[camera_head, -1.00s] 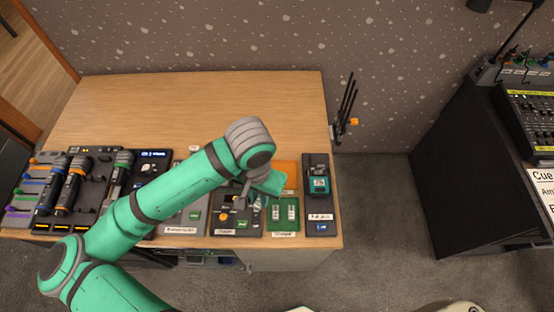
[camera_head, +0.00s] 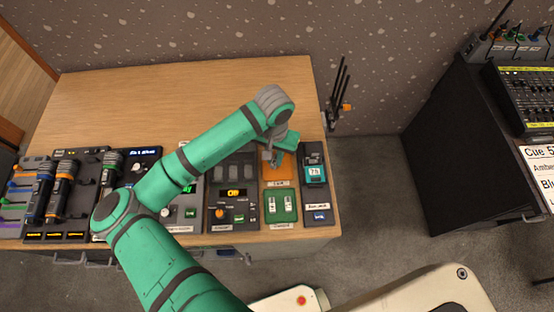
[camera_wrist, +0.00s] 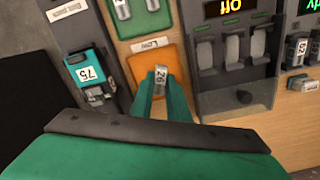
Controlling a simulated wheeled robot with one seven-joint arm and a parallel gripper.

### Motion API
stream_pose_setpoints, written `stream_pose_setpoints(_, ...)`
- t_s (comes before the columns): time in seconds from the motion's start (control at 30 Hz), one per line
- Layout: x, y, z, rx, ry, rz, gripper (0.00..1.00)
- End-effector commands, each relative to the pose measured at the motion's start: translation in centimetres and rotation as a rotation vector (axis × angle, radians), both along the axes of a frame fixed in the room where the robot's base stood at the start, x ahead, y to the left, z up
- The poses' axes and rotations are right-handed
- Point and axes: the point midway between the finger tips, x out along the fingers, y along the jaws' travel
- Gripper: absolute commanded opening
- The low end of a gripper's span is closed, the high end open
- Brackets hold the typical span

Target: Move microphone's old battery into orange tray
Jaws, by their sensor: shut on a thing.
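My gripper (camera_wrist: 163,92) is shut on a small battery (camera_wrist: 160,75) with a white label reading 26, seen between the fingertips in the wrist view. The orange tray (camera_wrist: 143,62) lies beneath and around it in that view, and I cannot tell whether the battery touches the tray floor. In the head view the orange tray (camera_head: 277,181) is partly covered by my gripper (camera_head: 276,161). The microphones (camera_head: 43,191) stand in dark cradles at the left of the desk, one of them with an orange band (camera_head: 63,186).
A green tray (camera_head: 281,206) with two pale batteries adjoins the orange tray's near edge. A teal device reading 75 (camera_head: 314,172) sits in a dark holder at right. The desk's back (camera_head: 170,105) is clear.

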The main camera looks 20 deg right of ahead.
Motion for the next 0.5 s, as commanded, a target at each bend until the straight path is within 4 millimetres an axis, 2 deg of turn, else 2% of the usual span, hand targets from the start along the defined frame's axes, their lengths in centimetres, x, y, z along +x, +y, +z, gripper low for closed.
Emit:
stream_pose_setpoints(0.27, 0.8, -0.9, -1.4, 0.000, 0.000, 0.000, 0.00)
stream_pose_setpoints(0.5, 1.0, -1.1, -4.5, 0.000, 0.001, 0.001, 0.00)
